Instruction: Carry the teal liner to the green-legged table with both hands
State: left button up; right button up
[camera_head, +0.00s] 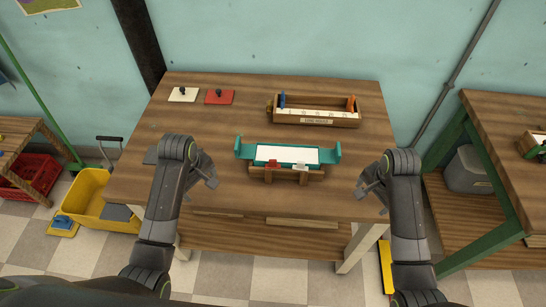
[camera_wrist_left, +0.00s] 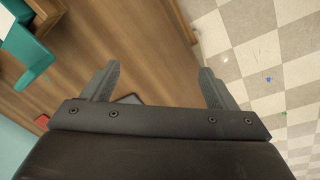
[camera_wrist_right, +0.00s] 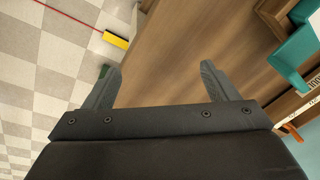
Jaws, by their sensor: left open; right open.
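The teal liner (camera_head: 262,152) has a white inside and a raised flap at each end. It rests on a wooden box or stand on the near middle of the wooden table. Its ends also show in the left wrist view (camera_wrist_left: 24,57) and the right wrist view (camera_wrist_right: 294,55). My left gripper (camera_head: 212,178) is open and empty, to the left of the liner. My right gripper (camera_head: 364,186) is open and empty, to the right of it. Neither touches the liner. The green-legged table (camera_head: 500,150) stands at the far right, partly out of view.
A wooden box (camera_head: 316,120) with a white scale and blue and orange ends stands behind the liner. A white plate (camera_head: 184,95) and a red plate (camera_head: 219,97) lie at the back left. A yellow bucket (camera_head: 90,200) is on the floor. A gap separates the tables.

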pick_arm(q)
jog(key=w+d+r+n, duration=0.4)
jog(key=w+r, duration=0.2)
jog(key=w, duration=0.3)
pick_arm(e)
jog(key=w+a+r+m, duration=0.4)
jog(key=w+r, duration=0.2)
jog(key=w, duration=0.3)
pick_arm(q)
notch_tip(320, 180, up, 8)
jog(key=n+g, duration=0.2)
jog(key=n, duration=0.2)
send_over(239, 149)
pick_arm(e)
notch_tip(239, 149, up, 8)
jog(key=m+g, duration=0.2)
jog(key=m, duration=0.2)
send_over(336, 157)
jog(key=w, duration=0.1)
pick_arm(q)
jog(key=shift+w+a+r, duration=0.15)
jog(key=shift+w, duration=0.3)
pick_arm(e)
jog(key=shift+w+d+f, duration=0.1)
jog(key=shift+w+d, duration=0.05)
jog(key=shift+w, duration=0.05)
jog(key=shift+f, duration=0.1)
